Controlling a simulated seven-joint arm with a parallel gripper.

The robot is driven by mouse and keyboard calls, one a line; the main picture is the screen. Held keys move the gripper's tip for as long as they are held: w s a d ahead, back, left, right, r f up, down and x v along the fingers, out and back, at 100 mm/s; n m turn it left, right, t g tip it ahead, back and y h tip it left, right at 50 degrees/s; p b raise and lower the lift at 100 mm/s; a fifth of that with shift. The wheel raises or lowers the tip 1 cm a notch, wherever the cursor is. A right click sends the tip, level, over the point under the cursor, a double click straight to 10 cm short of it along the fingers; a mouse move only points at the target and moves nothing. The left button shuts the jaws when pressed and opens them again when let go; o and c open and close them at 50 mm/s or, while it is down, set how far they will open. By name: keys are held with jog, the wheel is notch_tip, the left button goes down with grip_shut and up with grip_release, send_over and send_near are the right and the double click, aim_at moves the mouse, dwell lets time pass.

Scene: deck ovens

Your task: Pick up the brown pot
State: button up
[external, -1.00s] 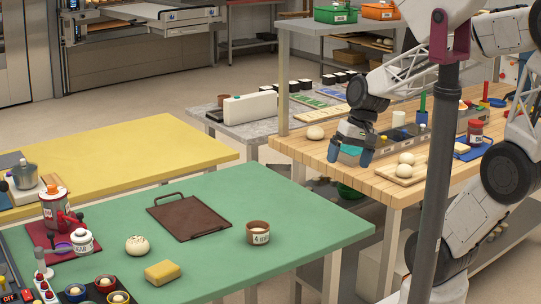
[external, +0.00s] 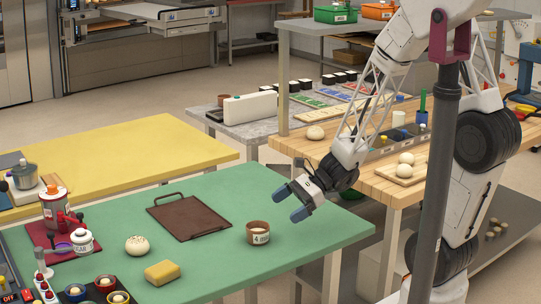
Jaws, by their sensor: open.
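My gripper (external: 287,204) is open, with two blue-grey fingers pointing down and to the left. It hangs above the right part of the green table, to the right of and above the pot in the picture, apart from it. Nothing shows between the fingers.
A yellow block (external: 162,273) and a pale dough ball (external: 137,245) lie further left. A wooden table (external: 378,185) with dough balls stands behind my arm. The green surface around the pot is clear.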

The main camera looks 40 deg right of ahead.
aim_at(261, 226)
jog(key=shift+w+f+m+t, duration=0.35)
jog(key=shift+f+m, duration=0.25)
jog(key=shift+m, duration=0.05)
jog(key=shift+w+f+m+t, duration=0.3)
jog(key=shift+w+f+m, duration=0.1)
jog(key=shift+f+m, duration=0.25)
jog(key=shift+w+f+m+t, duration=0.35)
jog(key=shift+f+m, duration=0.25)
jog(key=shift+a, duration=0.15)
jog(key=shift+x, duration=1.2)
jog(key=shift+x, duration=2.6)
jog(key=shift+s, duration=0.1)
jog(key=c, duration=1.1)
jog(key=shift+o, duration=0.2)
jog(key=shift+r, duration=0.1)
